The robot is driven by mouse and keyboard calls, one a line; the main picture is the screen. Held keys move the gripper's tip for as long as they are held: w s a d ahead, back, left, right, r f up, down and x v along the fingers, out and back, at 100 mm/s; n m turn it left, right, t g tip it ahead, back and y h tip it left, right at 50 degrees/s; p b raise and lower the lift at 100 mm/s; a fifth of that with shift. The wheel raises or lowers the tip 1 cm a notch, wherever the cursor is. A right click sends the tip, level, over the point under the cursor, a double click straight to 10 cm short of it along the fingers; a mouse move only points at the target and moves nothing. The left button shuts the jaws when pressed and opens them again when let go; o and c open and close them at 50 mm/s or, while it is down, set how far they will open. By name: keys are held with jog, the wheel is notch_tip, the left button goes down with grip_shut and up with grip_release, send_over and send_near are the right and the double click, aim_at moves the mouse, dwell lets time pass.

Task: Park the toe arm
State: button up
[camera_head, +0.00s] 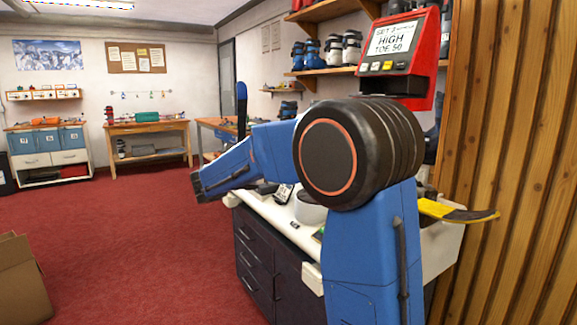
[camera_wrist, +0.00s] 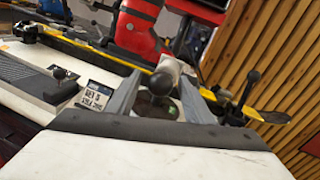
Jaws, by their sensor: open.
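My gripper is held over the white bench; in the wrist view its two grey fingers (camera_wrist: 160,88) stand apart with nothing gripped. Its dark end also shows in the head view (camera_head: 198,187), left of the bench. A pale rounded part (camera_wrist: 171,68) and a dark round thing with a green patch (camera_wrist: 157,108) show between the fingers.
A red machine head (camera_head: 400,50) with a display reading "HIGH TOE 50" stands over the white bench top (camera_head: 270,212). A yellow-black ski tip (camera_head: 455,211) juts out at the right, near the wood-slat wall. A cardboard box (camera_head: 20,285) sits on open red carpet.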

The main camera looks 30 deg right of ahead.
jog(key=shift+x, duration=2.2)
grip_shut()
